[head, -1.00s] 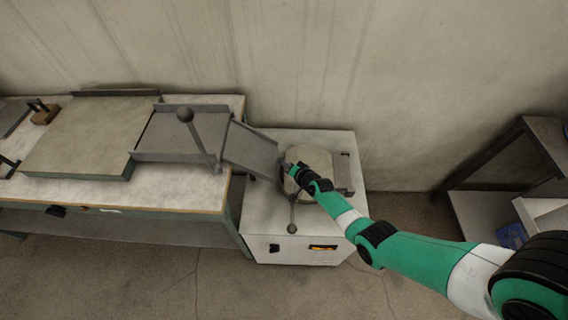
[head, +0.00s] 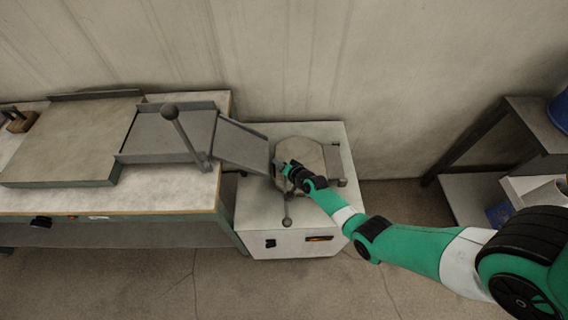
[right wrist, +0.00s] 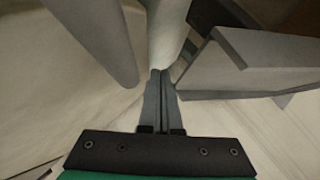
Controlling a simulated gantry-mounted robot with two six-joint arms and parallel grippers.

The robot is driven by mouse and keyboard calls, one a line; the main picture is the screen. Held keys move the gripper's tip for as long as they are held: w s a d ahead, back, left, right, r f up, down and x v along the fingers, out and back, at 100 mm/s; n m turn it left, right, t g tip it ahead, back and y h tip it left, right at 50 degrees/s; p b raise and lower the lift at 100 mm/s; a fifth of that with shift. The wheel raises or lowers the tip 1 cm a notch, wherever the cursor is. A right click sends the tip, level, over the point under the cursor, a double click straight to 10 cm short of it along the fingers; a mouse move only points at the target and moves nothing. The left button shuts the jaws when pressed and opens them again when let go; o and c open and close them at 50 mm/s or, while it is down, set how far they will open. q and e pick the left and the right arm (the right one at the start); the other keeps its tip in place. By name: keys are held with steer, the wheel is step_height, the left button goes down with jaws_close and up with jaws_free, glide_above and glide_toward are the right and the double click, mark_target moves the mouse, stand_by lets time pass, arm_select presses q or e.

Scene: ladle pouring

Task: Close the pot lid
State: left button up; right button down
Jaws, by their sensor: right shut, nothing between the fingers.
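The pot (head: 303,153) shows a round, pale top and sits on a white cabinet (head: 262,215) in the middle of the head view. I cannot tell clearly whether the lid is open or closed over it. A rod with a dark ball end (head: 287,222) stands out at its front. My right gripper (head: 282,168) is at the pot's front left, hiding part of it. In the right wrist view its two fingers (right wrist: 160,85) are shut together and empty. They point at a pale grey rounded bar (right wrist: 168,30), touching or very close to it. My left gripper is out of view.
A sloping grey chute (head: 241,143) ends just left of the pot. A dark-framed shelf (head: 475,140) is at the right. Bare floor lies in front.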

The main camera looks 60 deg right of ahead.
steer(key=p+v, duration=0.2)
steer(key=v, duration=0.2)
steer(key=p+v, duration=0.2)
steer(key=v, duration=0.3)
steer(key=shift+r+p, duration=0.35)
steer(key=shift+r, duration=0.05)
steer(key=shift+s+a, duration=0.15)
steer(key=shift+s, duration=0.15)
steer(key=shift+w, duration=0.1)
